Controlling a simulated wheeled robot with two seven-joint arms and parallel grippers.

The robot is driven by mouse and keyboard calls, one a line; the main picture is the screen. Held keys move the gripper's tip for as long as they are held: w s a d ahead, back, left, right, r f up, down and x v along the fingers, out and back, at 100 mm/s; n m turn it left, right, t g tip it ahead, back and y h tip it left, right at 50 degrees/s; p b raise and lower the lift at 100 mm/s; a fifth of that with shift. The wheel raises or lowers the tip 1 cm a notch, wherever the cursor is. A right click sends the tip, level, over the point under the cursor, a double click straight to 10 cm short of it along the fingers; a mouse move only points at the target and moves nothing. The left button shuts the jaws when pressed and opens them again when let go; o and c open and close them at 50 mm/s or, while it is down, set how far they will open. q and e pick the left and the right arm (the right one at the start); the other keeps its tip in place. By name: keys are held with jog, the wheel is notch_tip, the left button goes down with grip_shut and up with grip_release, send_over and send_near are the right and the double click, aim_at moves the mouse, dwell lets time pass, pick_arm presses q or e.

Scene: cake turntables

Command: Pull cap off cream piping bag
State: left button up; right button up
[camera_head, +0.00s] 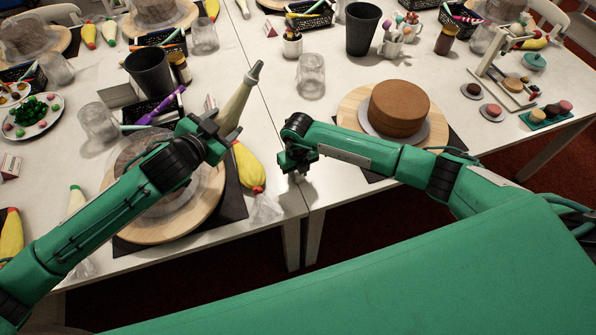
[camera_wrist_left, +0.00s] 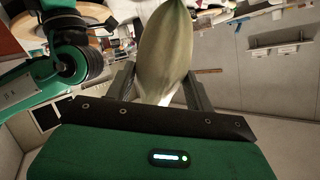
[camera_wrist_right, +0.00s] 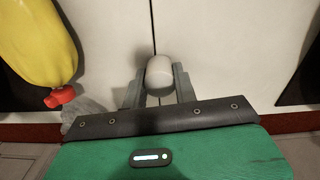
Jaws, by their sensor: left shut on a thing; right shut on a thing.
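The cream piping bag (camera_head: 236,106) is pale, with a darker narrow tip pointing up and away. My left gripper (camera_head: 216,130) is shut on it and holds it above the table; it also fills the middle of the left wrist view (camera_wrist_left: 165,48). My right gripper (camera_head: 298,172) is apart from the bag, to its right, over the table's front part. In the right wrist view it is shut on a small whitish rounded piece (camera_wrist_right: 159,72), which looks like a cap. The head view mostly hides this piece behind the gripper.
A yellow piping bag (camera_head: 248,166) with a red cap (camera_wrist_right: 60,96) lies between the arms. A wooden turntable (camera_head: 205,205) is under my left arm. A brown cake (camera_head: 399,106) stands on the right turntable (camera_head: 352,112). A clear glass (camera_head: 311,77) stands behind my right gripper.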

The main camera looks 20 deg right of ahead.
aim_at(223, 111)
pick_arm(q)
jog(key=shift+f, duration=0.15)
pick_arm(e)
jog(key=shift+f, duration=0.2)
jog(key=o, duration=1)
jog(key=shift+r, duration=0.15)
pick_arm(q)
jog(key=shift+r+p, duration=1.85)
jog(key=shift+r, duration=0.15)
pick_arm(e)
jog(key=shift+r, duration=2.9)
pick_arm(q)
jog(key=shift+f, duration=0.1)
